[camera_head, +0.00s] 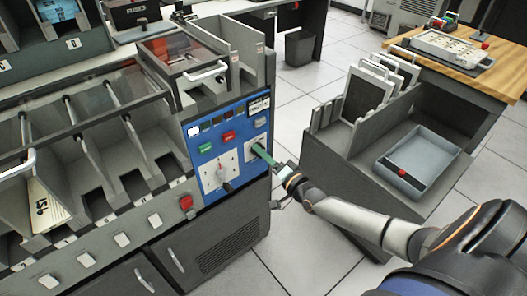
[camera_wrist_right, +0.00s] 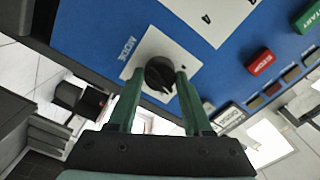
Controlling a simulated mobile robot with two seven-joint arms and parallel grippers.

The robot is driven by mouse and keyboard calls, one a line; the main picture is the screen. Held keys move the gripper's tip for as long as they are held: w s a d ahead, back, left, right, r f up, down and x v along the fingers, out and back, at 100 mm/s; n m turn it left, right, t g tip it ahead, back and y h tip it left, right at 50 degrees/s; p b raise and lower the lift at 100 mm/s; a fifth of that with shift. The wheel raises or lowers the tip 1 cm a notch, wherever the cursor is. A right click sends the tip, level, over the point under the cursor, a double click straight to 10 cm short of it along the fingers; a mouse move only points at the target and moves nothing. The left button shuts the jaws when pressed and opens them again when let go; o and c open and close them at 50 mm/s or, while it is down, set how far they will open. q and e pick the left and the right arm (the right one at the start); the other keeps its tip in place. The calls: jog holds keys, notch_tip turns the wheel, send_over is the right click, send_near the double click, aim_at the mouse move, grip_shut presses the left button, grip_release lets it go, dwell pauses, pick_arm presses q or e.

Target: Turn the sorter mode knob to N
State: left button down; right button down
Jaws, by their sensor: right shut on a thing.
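The sorter's blue control panel (camera_head: 205,150) is on the right end of the machine. The black mode knob (camera_wrist_right: 159,73) sits on a small white plate (camera_wrist_right: 190,64) beside the word MODE in the right wrist view. My right gripper (camera_head: 259,150) reaches the panel from the right. In the right wrist view its green fingers (camera_wrist_right: 159,76) stand on either side of the knob and are shut on it. The fingers hide part of the plate, and I cannot read the letters or the knob's setting. My left gripper is not in view.
The panel also has a green START button (camera_head: 206,148), a red STOP button (camera_head: 228,137) and a larger dial (camera_head: 222,171). Card pockets (camera_head: 95,190) run along the left. A grey cabinet (camera_head: 345,185) with a tray (camera_head: 418,160) stands at the right, with floor between.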

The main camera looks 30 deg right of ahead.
jog(key=n+p, duration=0.3)
jog(key=n, duration=0.9)
dwell(0.5)
jog(key=shift+c, duration=1.7)
grip_release()
